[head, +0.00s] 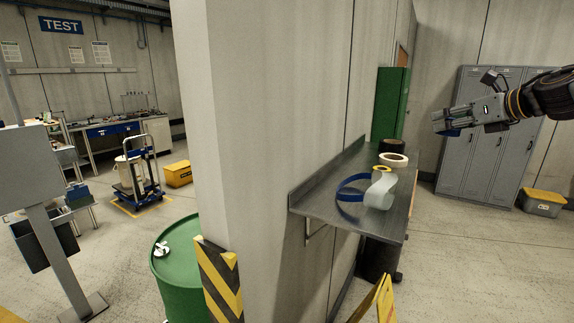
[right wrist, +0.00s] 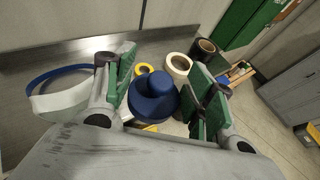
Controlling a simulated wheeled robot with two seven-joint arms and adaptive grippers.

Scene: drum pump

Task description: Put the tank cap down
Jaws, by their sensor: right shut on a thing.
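The tank cap (right wrist: 152,103) is a blue round piece with a raised knob. It sits between the green-padded fingers of my right gripper (right wrist: 162,98) in the right wrist view. In the head view, my right gripper (head: 441,122) is at the upper right, shut on the cap, whose blue edge (head: 452,132) shows beneath the fingers. The gripper is raised, with the lockers behind it in the picture. My left gripper is not in view.
A dark wall bench (head: 322,192) holds a face shield (head: 379,192), a white tape roll (head: 393,160) and a black roll (head: 397,145). Its left front part is bare. A green drum (head: 183,275) stands beside the pillar (head: 245,130). Grey lockers (head: 477,165) stand behind.

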